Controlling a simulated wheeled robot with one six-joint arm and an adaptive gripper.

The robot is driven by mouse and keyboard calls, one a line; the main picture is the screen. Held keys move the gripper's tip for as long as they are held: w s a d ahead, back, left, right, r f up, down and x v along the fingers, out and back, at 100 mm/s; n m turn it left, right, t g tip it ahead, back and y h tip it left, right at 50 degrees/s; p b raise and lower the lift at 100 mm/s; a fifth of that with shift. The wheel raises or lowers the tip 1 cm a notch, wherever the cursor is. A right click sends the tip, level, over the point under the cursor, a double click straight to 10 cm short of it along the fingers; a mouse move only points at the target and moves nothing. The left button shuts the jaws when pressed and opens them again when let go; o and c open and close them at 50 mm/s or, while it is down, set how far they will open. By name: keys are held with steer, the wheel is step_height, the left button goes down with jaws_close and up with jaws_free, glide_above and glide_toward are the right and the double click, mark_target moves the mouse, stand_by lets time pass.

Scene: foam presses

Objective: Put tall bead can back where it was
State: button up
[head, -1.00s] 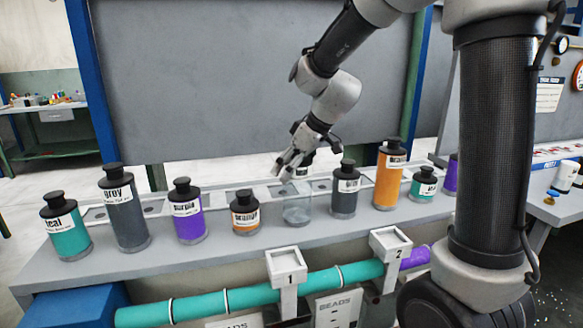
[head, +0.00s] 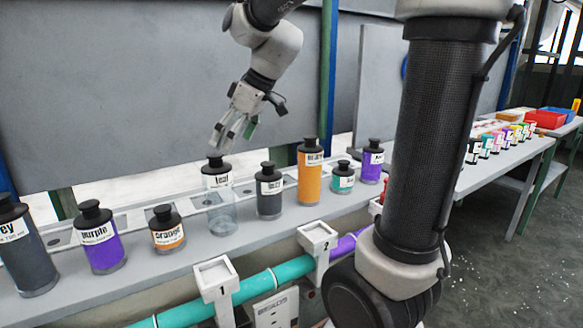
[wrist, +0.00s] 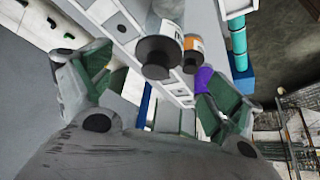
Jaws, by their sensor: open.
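A tall clear bead can (head: 222,207) with a black cap and a white label stands upright on the grey shelf, between the orange and dark grey cans. The label seems to read "leaf". Its lower body is see-through and looks mostly empty. My gripper (head: 228,138) is above its cap, open and empty, apart from the can. In the wrist view the two green-padded fingers of my gripper (wrist: 155,92) are spread wide. A black-capped can (wrist: 160,56), likely the same one, shows just beyond them.
On the shelf (head: 110,294), a short orange can (head: 167,240) and a purple can (head: 101,250) stand left. A dark grey can (head: 269,200), tall orange can (head: 310,180) and small teal can (head: 343,184) stand right. Numbered funnels (head: 212,272) stand in front.

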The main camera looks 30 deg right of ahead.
steer(key=s+d+f+m+h, duration=0.2)
steer(key=s+d+m, duration=0.2)
steer(key=s, duration=0.7)
steer(key=s+d+f+m+h, duration=0.2)
steer(key=s+d, duration=0.5)
steer(key=s, duration=0.4)
steer(key=f+m, duration=0.1)
steer(key=m, duration=0.1)
steer(key=shift+s+d+m, duration=0.15)
steer(key=shift+s+m, duration=0.1)
steer(key=shift+m, duration=0.05)
